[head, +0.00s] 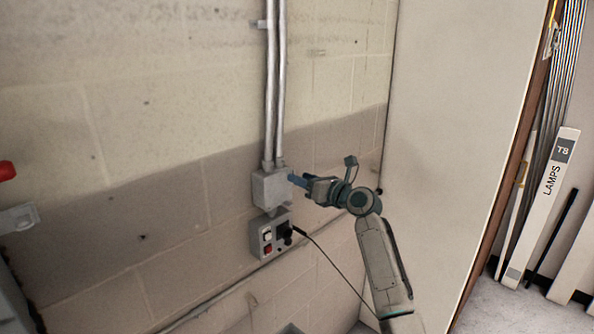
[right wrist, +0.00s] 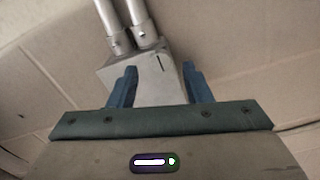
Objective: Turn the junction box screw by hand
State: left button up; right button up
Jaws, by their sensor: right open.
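The grey junction box (head: 269,188) is fixed to the wall in the head view, below two metal conduits. In the right wrist view the box (right wrist: 150,78) shows between and beyond my fingers, with a small dark slot-like mark (right wrist: 159,62) on its face; I cannot tell if this is the screw. My right gripper (head: 294,179) is just to the right of the box, its blue fingers pointing at it. The fingers also show in the right wrist view (right wrist: 157,80), apart and with nothing held between them. Whether they touch the box is unclear. My left gripper is not in view.
A grey switch box (head: 271,235) with a white and a red button and a black plug sits just below, its cable (head: 330,262) hanging down to the right. Two conduits (head: 275,80) rise above. A pale panel (head: 460,110) stands at right, near a lamp box (head: 545,190).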

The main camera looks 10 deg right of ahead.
jog(key=shift+p+x, duration=0.3)
jog(key=shift+x, duration=0.95)
jog(key=shift+c, duration=0.3)
grip_shut()
